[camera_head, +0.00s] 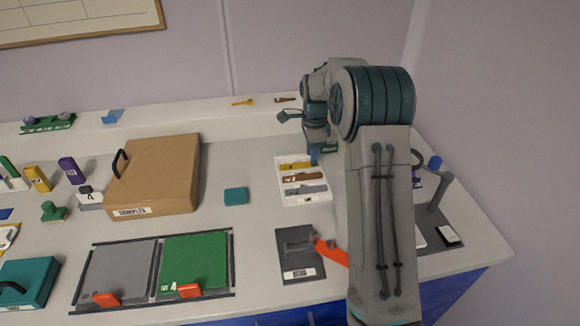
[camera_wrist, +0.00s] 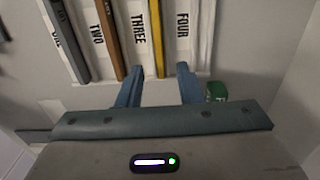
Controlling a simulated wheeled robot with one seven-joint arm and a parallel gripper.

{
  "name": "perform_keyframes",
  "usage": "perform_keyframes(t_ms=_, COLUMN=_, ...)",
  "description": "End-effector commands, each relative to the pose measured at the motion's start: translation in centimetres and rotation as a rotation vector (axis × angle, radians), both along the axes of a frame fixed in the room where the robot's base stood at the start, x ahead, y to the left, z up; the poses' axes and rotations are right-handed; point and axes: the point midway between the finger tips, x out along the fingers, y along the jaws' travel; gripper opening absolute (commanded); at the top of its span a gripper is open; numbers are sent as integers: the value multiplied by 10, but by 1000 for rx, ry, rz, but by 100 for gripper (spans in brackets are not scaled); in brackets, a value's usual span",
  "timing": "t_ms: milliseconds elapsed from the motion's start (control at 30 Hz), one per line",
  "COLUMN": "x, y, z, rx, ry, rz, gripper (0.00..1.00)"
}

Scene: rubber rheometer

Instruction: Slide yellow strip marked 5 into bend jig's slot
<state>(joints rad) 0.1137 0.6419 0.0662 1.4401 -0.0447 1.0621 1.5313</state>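A white tray (camera_head: 322,196) holds a yellow strip (camera_head: 291,165), a brown strip and grey strips in lanes. In the wrist view the yellow strip (camera_wrist: 156,30) lies between the THREE and FOUR labels; no 5 is readable on it. My gripper (camera_wrist: 158,75) is open, its blue fingers on either side of the yellow strip's near end in the picture. Contact and height are unclear. In the head view my gripper (camera_head: 314,157) is at the tray's far right, partly hidden by my arm. A grey fixture with an orange lever (camera_head: 331,252) on a dark plate may be the bend jig; its slot is not discernible.
A brown samples case (camera_head: 155,178) and a teal block (camera_head: 236,195) stand left of the tray. Grey and green panels (camera_head: 195,262) lie in front. A small green object (camera_wrist: 216,91) is beside my right finger. Another yellow piece (camera_head: 243,102) lies on the back ledge.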

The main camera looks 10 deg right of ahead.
Motion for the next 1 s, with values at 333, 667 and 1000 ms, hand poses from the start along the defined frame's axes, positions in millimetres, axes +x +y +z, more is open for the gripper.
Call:
perform_keyframes(t_ms=333, x=0, y=0, z=-22, rx=-1, ry=-1, rz=-1, gripper=33)
perform_keyframes(t_ms=667, x=0, y=0, z=-21, rx=-1, ry=-1, rz=-1, gripper=0)
perform_keyframes(t_ms=1000, x=0, y=0, z=-17, rx=-1, ry=-2, rz=-1, gripper=0)
